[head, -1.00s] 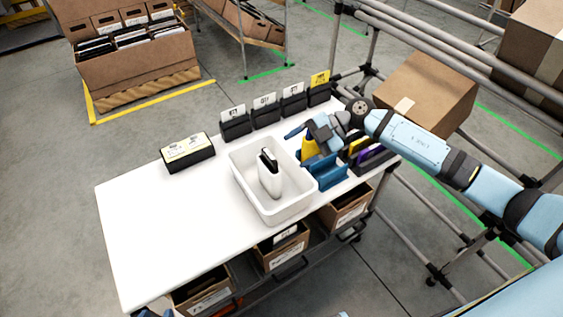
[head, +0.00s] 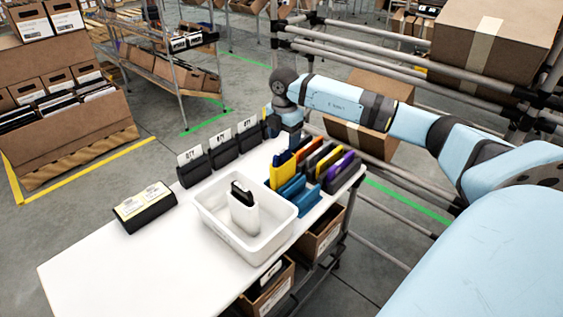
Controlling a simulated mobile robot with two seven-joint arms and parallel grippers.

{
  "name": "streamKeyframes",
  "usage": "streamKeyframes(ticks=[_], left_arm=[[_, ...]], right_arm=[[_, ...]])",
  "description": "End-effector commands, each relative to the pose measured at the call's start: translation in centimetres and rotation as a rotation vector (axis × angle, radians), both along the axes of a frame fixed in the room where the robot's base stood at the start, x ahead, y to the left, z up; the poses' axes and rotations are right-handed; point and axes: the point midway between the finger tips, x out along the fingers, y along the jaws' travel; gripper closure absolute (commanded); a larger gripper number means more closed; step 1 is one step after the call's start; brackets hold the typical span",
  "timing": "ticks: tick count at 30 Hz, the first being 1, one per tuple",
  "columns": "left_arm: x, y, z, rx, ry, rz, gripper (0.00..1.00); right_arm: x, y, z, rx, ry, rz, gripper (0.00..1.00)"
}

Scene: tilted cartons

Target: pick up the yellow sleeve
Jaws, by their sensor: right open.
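The yellow sleeve (head: 283,173) stands upright in a blue slotted rack (head: 297,195), with a dark edge at its top. My right gripper (head: 289,144) points down just behind and above the yellow sleeve. It is open, and its fingers are partly hidden, so I cannot tell whether they touch the sleeve. Nothing shows held in it. My left gripper is not in view.
Several other sleeves, with orange, yellow and purple (head: 340,166) edges, stand right of the yellow one. A white bin (head: 262,247) holds a white sleeve with a black top (head: 243,212). Card holders (head: 222,152) line the back edge.

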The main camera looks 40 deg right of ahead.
Motion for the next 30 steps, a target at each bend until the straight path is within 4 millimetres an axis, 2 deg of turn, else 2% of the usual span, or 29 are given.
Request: streamKeyframes(ticks=[3,11,19,27,30], left_arm=[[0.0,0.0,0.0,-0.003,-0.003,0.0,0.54],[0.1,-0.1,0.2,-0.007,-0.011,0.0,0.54],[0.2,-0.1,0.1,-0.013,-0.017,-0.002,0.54],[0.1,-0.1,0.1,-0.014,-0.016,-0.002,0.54],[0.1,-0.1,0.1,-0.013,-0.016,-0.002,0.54]], right_arm=[[0.0,0.0,-1.7,0.0,0.001,0.0,0.32],[-0.1,0.1,-3.2,0.001,0.001,0.002,0.32],[-0.2,0.4,-7.1,0.001,0.001,0.002,0.32],[-0.2,0.4,-7.5,0.001,0.0,0.002,0.32],[-0.2,0.4,-7.5,0.001,-0.001,0.002,0.55]])
